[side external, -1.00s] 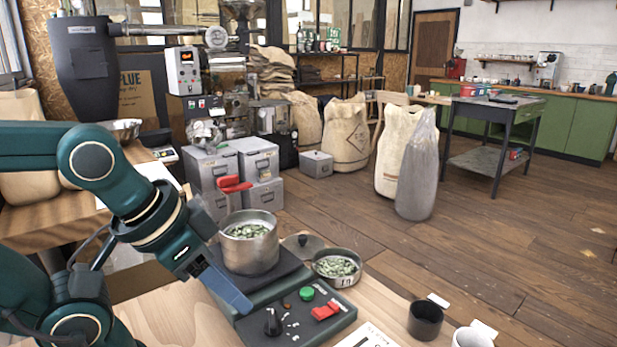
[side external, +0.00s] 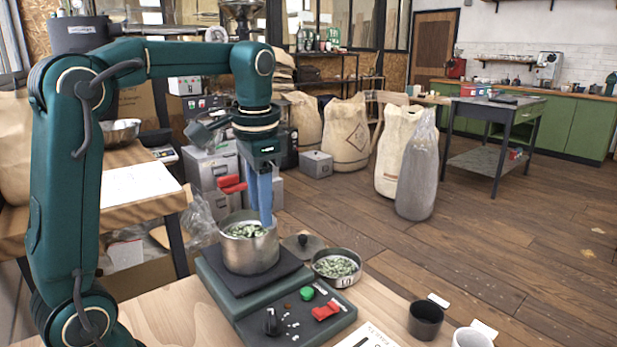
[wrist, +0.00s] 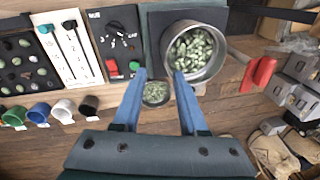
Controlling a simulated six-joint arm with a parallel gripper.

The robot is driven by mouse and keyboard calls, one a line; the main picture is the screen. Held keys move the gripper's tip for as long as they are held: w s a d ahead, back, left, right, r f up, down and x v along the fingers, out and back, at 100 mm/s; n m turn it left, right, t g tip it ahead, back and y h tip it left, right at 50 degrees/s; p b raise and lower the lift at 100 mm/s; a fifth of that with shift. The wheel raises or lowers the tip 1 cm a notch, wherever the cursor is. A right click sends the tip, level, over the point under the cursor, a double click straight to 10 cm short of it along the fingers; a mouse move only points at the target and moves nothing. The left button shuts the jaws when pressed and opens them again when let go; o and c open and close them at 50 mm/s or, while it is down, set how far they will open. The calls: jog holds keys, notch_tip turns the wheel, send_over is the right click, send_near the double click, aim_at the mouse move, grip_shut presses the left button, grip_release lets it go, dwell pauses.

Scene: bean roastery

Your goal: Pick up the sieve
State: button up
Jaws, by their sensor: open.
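The sieve (side external: 326,275) is a shallow round dish with a metal rim, holding green beans. It sits right of the metal pot (side external: 250,262) in the side view. My gripper (side external: 266,218) points down, fingers apart and empty, at the pot's rim in the picture; the sieve is to its lower right. In the wrist view the sieve (wrist: 156,104) shows between and just beyond my open fingers (wrist: 160,74), partly bordered by the left finger. Nothing is held.
The pot, with green beans and a red-gripped handle (wrist: 262,73), stands on a dark scale-like base (side external: 290,325) with a green button and red switch. A dark cup (side external: 425,320) and white cup (side external: 471,338) stand right.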

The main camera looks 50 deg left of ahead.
aim_at(260, 237)
jog(key=shift+w+a+f+g, duration=0.1)
jog(key=shift+a+f+g, duration=0.1)
jog(key=shift+a+f, duration=0.3)
jog(key=shift+w+a+f+g, duration=0.1)
jog(key=shift+a+f+g, duration=0.1)
jog(key=shift+f, duration=0.5)
jog(key=shift+a+f, duration=0.15)
jog(key=shift+f, duration=0.95)
jog(key=shift+a+f, duration=0.1)
jog(key=shift+f, duration=1)
grip_shut()
jog(key=shift+w, duration=0.1)
